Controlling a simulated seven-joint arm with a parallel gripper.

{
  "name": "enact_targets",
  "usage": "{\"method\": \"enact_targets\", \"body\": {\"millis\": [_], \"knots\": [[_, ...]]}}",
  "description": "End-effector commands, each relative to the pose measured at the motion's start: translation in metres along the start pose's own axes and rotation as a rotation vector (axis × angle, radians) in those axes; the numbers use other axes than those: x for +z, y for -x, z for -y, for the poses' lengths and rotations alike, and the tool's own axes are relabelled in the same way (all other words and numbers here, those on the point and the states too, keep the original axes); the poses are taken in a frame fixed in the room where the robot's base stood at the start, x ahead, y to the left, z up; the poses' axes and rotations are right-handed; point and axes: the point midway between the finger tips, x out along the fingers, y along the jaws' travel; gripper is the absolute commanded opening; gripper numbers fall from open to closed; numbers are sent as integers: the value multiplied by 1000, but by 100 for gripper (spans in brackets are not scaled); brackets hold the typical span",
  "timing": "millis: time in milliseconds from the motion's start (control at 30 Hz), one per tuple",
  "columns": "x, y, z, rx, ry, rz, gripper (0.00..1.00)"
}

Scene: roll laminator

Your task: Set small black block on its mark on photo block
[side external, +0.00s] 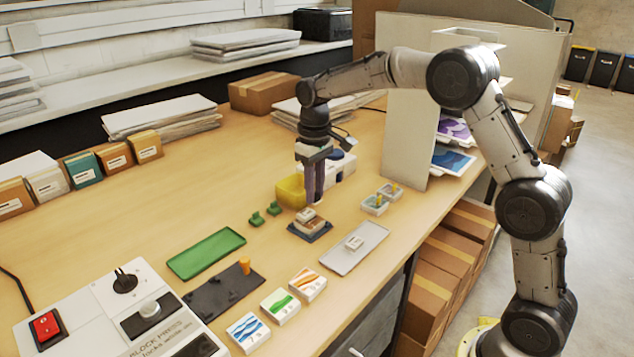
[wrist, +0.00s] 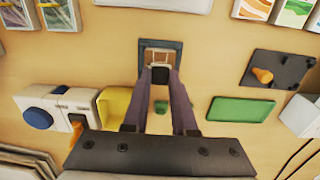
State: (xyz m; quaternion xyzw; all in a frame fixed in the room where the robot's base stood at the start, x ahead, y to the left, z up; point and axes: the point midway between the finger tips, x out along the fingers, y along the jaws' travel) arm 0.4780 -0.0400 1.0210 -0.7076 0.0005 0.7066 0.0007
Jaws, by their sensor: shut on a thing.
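The photo block (side external: 306,219), brown and cream, sits on a dark square pad (side external: 322,235) in the middle of the table. In the wrist view the photo block (wrist: 160,54) lies on its blue-grey pad (wrist: 143,61), just beyond my fingertips. My gripper (wrist: 161,76) is shut on the small black block (wrist: 160,74), which shows dark between the fingertips. In the side view my gripper (side external: 315,201) points down, close behind and above the photo block. The black block cannot be made out there. The mark is not clearly visible.
A yellow bin (side external: 291,191) and a white machine (side external: 341,167) stand close behind my gripper. Two green pieces (side external: 265,214) and a green tray (side external: 206,253) lie left. A grey tray (side external: 346,262) holding a white block lies at the front right.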

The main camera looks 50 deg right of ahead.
Motion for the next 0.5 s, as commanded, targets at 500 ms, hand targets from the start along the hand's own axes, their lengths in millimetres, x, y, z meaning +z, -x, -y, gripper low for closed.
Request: {"method": "enact_targets", "body": {"millis": [500], "knots": [[1,-44,0,0,1,3,0]]}}
